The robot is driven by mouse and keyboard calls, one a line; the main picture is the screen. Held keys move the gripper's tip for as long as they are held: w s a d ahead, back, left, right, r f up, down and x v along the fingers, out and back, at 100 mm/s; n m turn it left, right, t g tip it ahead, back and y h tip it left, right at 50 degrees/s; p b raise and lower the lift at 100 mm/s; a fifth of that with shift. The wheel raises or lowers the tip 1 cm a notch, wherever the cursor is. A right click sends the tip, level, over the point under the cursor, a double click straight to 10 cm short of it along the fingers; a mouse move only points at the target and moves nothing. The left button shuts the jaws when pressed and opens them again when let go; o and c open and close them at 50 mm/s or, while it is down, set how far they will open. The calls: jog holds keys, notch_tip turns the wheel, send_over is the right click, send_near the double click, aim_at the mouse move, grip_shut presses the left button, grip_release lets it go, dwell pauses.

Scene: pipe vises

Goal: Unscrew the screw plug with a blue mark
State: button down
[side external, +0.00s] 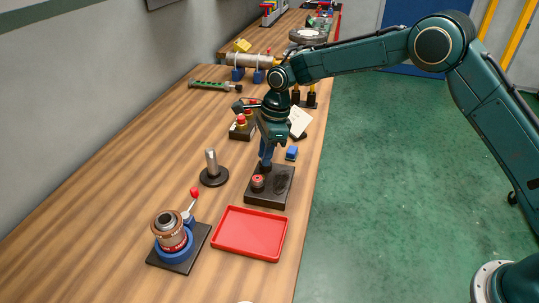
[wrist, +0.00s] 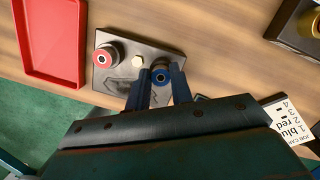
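The plug with a blue mark (wrist: 160,75) stands on a dark plate (side external: 282,194). In the wrist view it is a dark round top with a blue ring. My gripper (wrist: 161,70) points down over the plate, one finger on each side of this plug. The fingers are apart; I see no clear contact with the plug. In the side view my gripper (side external: 265,167) hides the blue-marked plug. A plug with a red mark (wrist: 106,54) stands beside it on the plate and also shows in the side view (side external: 257,183).
A pale hex-headed piece (wrist: 138,62) sits between the plugs. A red tray (side external: 249,232) lies in front of the plate. A job card (wrist: 288,123) lies nearby.

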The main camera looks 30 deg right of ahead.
jog(key=shift+n+g, duration=0.3)
jog(key=shift+n, duration=1.4)
jog(key=n, duration=0.3)
jog(key=shift+n+g, duration=0.4)
jog(key=n+g+h, duration=0.1)
jog(key=n, duration=0.6)
jog(key=shift+n, duration=0.3)
jog(key=n, duration=0.3)
jog(key=shift+h, duration=0.3)
jog(key=shift+n+h, duration=0.4)
jog(key=shift+n, duration=1.5)
jog(key=shift+n+h, duration=0.6)
jog(key=shift+n, duration=2.8)
